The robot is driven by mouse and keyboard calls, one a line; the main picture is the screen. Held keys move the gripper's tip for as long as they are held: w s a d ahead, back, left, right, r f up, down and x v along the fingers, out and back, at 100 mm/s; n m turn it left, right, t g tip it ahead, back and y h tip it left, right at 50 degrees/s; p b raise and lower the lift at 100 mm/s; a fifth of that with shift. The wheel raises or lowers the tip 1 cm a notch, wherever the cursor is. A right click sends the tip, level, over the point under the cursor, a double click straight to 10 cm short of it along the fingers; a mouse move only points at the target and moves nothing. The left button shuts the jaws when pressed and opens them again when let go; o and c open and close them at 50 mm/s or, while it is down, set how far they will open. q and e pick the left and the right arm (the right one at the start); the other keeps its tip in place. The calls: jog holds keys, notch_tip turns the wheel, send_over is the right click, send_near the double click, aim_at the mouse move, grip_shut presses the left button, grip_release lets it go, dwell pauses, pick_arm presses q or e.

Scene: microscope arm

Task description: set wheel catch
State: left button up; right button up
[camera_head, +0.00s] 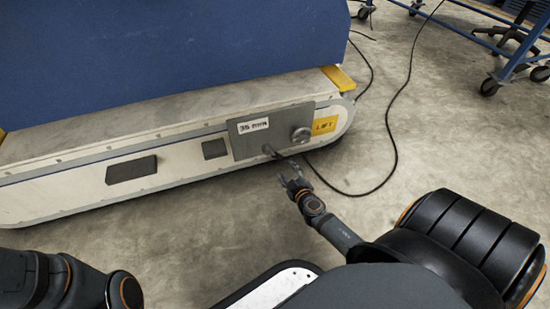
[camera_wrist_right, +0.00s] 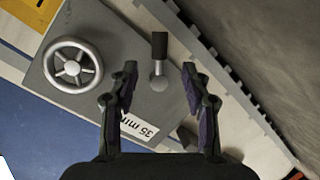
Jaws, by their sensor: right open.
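A grey panel (camera_head: 262,136) is set in the side of the long low base. It carries a silver handwheel (camera_head: 301,135), which also shows in the right wrist view (camera_wrist_right: 73,65). Beside the wheel is a small lever (camera_head: 268,150), probably the catch. In the right wrist view the lever (camera_wrist_right: 159,48) has a black grip and a silver round end. My right gripper (camera_head: 290,176) is open and empty, in front of the panel near the lever. In the right wrist view its fingertips (camera_wrist_right: 160,72) lie on either side of the lever's silver end, apart from it. My left gripper is out of view.
The panel has a white label (camera_head: 253,126) and a yellow LIFT plate (camera_head: 325,125) beside it. A black cable (camera_head: 392,145) runs over the concrete floor. A blue wheeled frame (camera_head: 512,66) stands at upper right. The floor before the base (camera_head: 200,215) is clear.

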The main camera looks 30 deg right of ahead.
aim_at(279, 158)
jog(key=b+x, duration=0.1)
jog(key=x, duration=0.7)
jog(key=shift+w+f+b, duration=0.15)
jog(key=shift+b, duration=0.25)
jog(key=shift+w, duration=0.5)
jog(key=shift+c, duration=0.3)
grip_shut()
